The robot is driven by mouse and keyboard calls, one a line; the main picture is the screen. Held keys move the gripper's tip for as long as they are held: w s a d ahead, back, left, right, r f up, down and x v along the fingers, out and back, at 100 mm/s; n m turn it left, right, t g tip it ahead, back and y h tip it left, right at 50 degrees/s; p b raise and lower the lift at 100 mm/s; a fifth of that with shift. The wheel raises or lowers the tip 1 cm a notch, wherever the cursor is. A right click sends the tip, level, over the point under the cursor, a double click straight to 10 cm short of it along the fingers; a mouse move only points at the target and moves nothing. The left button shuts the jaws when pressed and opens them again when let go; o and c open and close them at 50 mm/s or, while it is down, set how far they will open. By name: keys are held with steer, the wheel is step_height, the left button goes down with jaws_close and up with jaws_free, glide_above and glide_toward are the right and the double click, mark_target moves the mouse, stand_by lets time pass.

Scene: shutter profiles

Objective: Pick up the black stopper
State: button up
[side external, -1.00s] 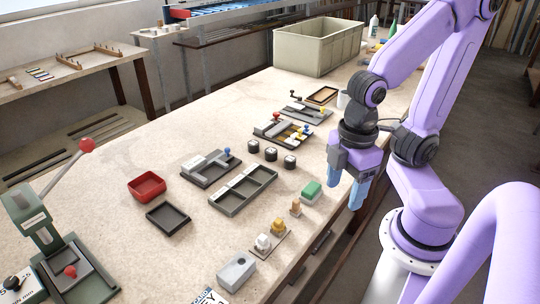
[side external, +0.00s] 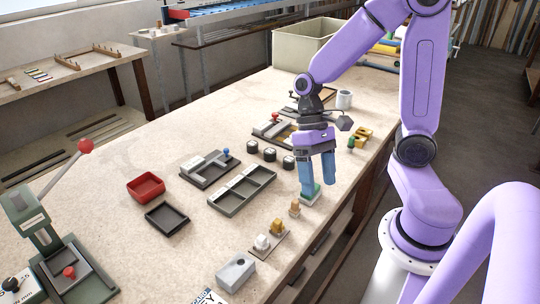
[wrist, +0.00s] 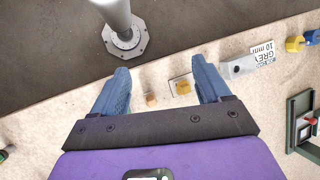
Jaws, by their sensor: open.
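A black knob-shaped piece (side external: 12,283), possibly the black stopper, stands by a white label at the lower left corner of the side view. My gripper (side external: 318,185) is open, with blue fingers pointing down at the right side of the table. Its fingers are in front of or beside a green-topped block (side external: 311,190), partly hidden. In the wrist view my gripper (wrist: 160,66) has nothing held between its fingers; no black stopper is clear there.
A green press with a red-balled lever (side external: 45,215) stands at the left. A red tray (side external: 146,187), a dark tray (side external: 167,218) and a divided grey tray (side external: 243,190) lie mid-table. A grey block (side external: 235,268) is at the front edge. Bare table lies between them.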

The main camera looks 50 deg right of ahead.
steer(key=w+d+f+m+t+y, duration=0.3)
steer(key=w+d+m+t+y, duration=0.3)
steer(key=w+d+m, duration=0.6)
steer(key=m+t+h, duration=0.1)
steer(key=m+t, duration=0.8)
steer(key=m, duration=0.6)
glide_toward(275, 151)
steer(key=x, duration=0.4)
steer(key=shift+w+a+r, duration=0.1)
steer(key=shift+w+r, duration=0.05)
steer(key=shift+w, duration=0.35)
steer(key=shift+x, duration=2.65)
steer(key=shift+s+a+f, duration=0.1)
steer(key=shift+s+f, duration=0.1)
steer(key=shift+f, duration=0.05)
steer(key=shift+c, duration=0.3)
steer(key=c, duration=1.1)
